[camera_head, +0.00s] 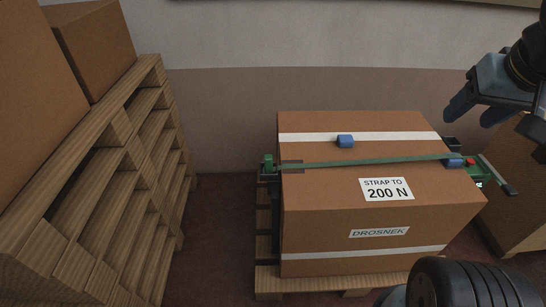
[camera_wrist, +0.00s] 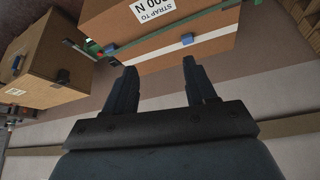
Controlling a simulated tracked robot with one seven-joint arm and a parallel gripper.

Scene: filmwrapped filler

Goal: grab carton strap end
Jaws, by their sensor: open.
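A brown carton (camera_head: 330,215) marked "STRAP TO 200 N" stands on a pallet. A green strap (camera_head: 370,159) lies across its top. A green piece (camera_head: 268,163) sits at the strap's left end, by the carton edge. At its right end is a green tensioner (camera_head: 473,163) with a red part and a dark lever. Which part is the free strap end is not clear. My gripper (camera_head: 474,114) is open and empty, above and right of the carton. In the wrist view its fingers (camera_wrist: 160,68) point towards the carton (camera_wrist: 190,20), apart from the strap.
A blue block (camera_head: 345,141) sits on the carton's white band. Stacked wooden pallets (camera_head: 150,150) with cartons (camera_head: 95,45) stand at left. Another carton (camera_head: 520,185) stands close at right. The wall is behind; bare floor (camera_head: 215,220) lies between the pallets and carton.

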